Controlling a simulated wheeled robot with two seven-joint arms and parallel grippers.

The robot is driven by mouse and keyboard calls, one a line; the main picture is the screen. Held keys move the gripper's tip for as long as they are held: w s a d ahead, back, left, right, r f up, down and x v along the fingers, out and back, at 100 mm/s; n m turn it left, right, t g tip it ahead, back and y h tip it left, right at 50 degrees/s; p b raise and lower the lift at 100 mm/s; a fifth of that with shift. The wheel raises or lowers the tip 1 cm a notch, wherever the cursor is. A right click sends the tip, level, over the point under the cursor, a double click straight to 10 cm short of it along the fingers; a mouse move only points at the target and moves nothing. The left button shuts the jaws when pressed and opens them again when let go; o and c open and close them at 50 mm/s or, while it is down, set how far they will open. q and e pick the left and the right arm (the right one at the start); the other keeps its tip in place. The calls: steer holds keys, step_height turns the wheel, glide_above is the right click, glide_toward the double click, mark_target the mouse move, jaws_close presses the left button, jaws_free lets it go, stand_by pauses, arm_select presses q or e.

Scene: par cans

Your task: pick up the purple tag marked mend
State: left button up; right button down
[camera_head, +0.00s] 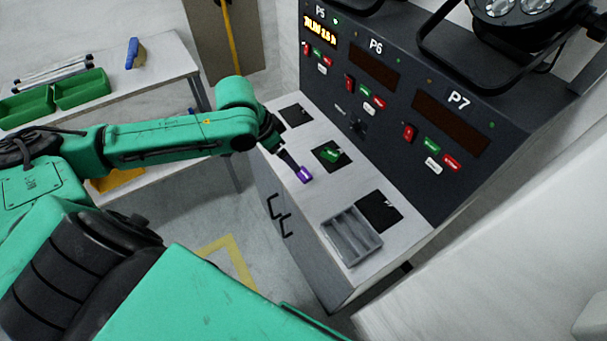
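The purple tag (305,175) shows near the left edge of the console's pale ledge, with small light lettering too small to read. My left gripper (296,166) reaches in from the left, its dark fingers pointing down at the tag. The fingertips meet the tag's upper left end in the picture. I cannot tell whether they are closed on it or just above it. My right gripper is out of view.
A green tag (331,154) lies on a black square on the console ledge (335,192). A grey slotted tray (351,236) sits at the near end. Panels P5, P6 and P7 rise behind, with lamps above. A side table (160,72) holds green bins (82,90).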

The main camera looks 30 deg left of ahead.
mark_target(303, 174)
arm_select(q)
steer(key=p+x, duration=0.1)
steer(key=x, duration=1.1)
steer(key=shift+w+f, duration=0.25)
steer(key=shift+w, duration=0.05)
steer(key=c, duration=1.4)
